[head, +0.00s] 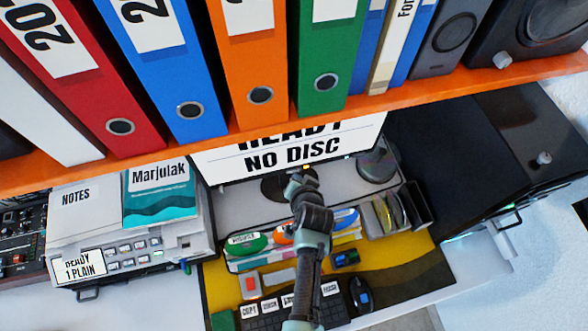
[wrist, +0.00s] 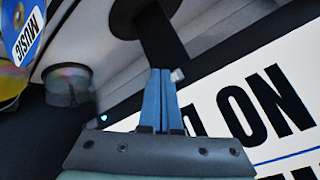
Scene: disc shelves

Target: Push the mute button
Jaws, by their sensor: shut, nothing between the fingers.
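No button with a readable mute label shows in either view. A display (head: 290,152) reads "READY NO DISC", its top hidden by the orange shelf; part of it also fills the right of the wrist view (wrist: 235,110). A small pale square piece (wrist: 177,75) sits at its dark edge; I cannot tell if it is the mute button. My gripper (head: 297,180) is in front of the display's foot. In the wrist view, my gripper's blue fingers (wrist: 165,72) are shut and empty, tips right beside the pale piece; contact cannot be told.
An orange shelf (head: 420,98) with binders overhangs the desk. A black keyboard (head: 262,316) and mouse (head: 361,295) lie below my arm. A device with buttons (head: 128,248) stands left; a large black speaker (head: 470,150) stands right. A disc stack (wrist: 70,82) shows left in the wrist view.

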